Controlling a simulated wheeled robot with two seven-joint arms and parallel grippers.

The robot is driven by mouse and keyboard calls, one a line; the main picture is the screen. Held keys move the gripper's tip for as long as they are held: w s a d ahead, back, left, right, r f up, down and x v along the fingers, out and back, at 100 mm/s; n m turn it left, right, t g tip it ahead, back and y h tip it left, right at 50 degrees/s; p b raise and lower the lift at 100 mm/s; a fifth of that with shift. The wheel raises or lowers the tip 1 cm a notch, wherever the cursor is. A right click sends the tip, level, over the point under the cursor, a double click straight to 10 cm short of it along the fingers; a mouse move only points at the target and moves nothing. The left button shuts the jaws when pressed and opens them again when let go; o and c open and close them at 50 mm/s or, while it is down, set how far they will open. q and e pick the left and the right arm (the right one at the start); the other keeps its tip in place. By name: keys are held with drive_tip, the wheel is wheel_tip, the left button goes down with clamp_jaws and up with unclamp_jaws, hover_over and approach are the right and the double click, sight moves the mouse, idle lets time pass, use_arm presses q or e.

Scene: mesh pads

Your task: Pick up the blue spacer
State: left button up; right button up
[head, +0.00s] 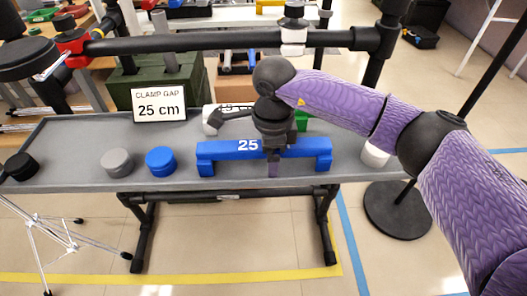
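The blue spacer (222,151) is a long bar with a foot at each end and a white "25" on its front. It rests on the grey bench top, near the front edge. My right gripper (273,166) points down over the spacer, right of the "25". One finger shows in front of the bar; the other is hidden, so I cannot tell whether the fingers touch it or have shut. My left gripper is not in view. A sign (159,104) behind reads "CLAMP GAP 25 cm".
On the grey bench top (80,150) stand black (21,166), grey (118,161) and blue (160,161) round pads left of the spacer, and a white one (374,155) to its right. White (209,116) and green (302,121) pieces lie behind it. A black bar (200,41) crosses above.

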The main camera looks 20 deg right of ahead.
clamp_jaws()
